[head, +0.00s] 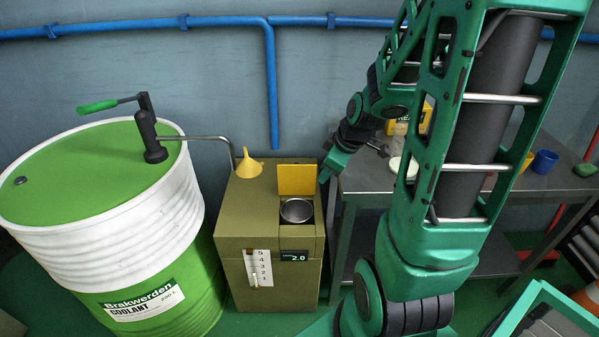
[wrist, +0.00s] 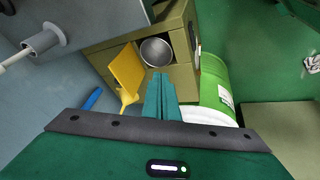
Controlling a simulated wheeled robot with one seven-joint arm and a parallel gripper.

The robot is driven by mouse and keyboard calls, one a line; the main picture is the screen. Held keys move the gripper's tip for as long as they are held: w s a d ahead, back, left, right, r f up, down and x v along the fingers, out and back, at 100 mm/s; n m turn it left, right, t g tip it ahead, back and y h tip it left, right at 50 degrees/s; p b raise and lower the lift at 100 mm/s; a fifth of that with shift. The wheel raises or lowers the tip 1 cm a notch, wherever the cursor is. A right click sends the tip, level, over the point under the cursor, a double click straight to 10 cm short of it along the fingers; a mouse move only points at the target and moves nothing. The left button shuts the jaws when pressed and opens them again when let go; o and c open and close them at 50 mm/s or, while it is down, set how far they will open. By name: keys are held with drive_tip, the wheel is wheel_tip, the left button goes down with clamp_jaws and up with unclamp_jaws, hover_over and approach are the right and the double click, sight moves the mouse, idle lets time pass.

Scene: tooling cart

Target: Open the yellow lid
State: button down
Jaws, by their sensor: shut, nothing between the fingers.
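The yellow lid (head: 297,179) stands raised at the back of the round metal opening (head: 296,210) on top of the olive cabinet (head: 240,215). In the wrist view the lid (wrist: 126,70) also stands up beside the uncovered round opening (wrist: 157,52). My gripper (head: 326,177) is just right of the lid, near the cabinet's back right corner. In the wrist view my gripper's fingers (wrist: 160,95) are together with nothing between them. I see no clear contact between the fingers and the lid.
A yellow funnel (head: 249,164) sits left of the lid under a pump spout. A green and white coolant drum (head: 110,220) stands to the left. A grey metal table (head: 365,178) with a blue cup (head: 544,161) is to the right. A blue pipe runs along the wall.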

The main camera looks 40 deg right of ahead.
sight(301, 171)
drive_tip(key=w+d+f+n+t, duration=0.1)
drive_tip(key=w+f, duration=0.2)
drive_tip(key=w, duration=0.2)
drive_tip(key=w+d+f+n, duration=0.1)
drive_tip(key=w+f, duration=0.3)
drive_tip(key=w, duration=0.1)
drive_tip(key=w+f+n+t, duration=0.1)
drive_tip(key=w+f+n, duration=0.1)
drive_tip(key=w, duration=0.3)
drive_tip(key=shift+w+d+f+t, duration=0.15)
drive_tip(key=shift+d+f, duration=0.05)
drive_tip(key=shift+f, duration=0.25)
drive_tip(key=shift+w+d+f+t, duration=0.1)
drive_tip(key=shift+d+f+t, duration=0.1)
drive_tip(key=shift+f, duration=0.2)
drive_tip(key=shift+w+d, duration=0.2)
drive_tip(key=shift+w, duration=0.1)
drive_tip(key=w, duration=0.1)
drive_tip(key=w+d, duration=0.2)
drive_tip(key=shift+w+d+r, duration=0.2)
drive_tip(key=shift+w+r, duration=0.05)
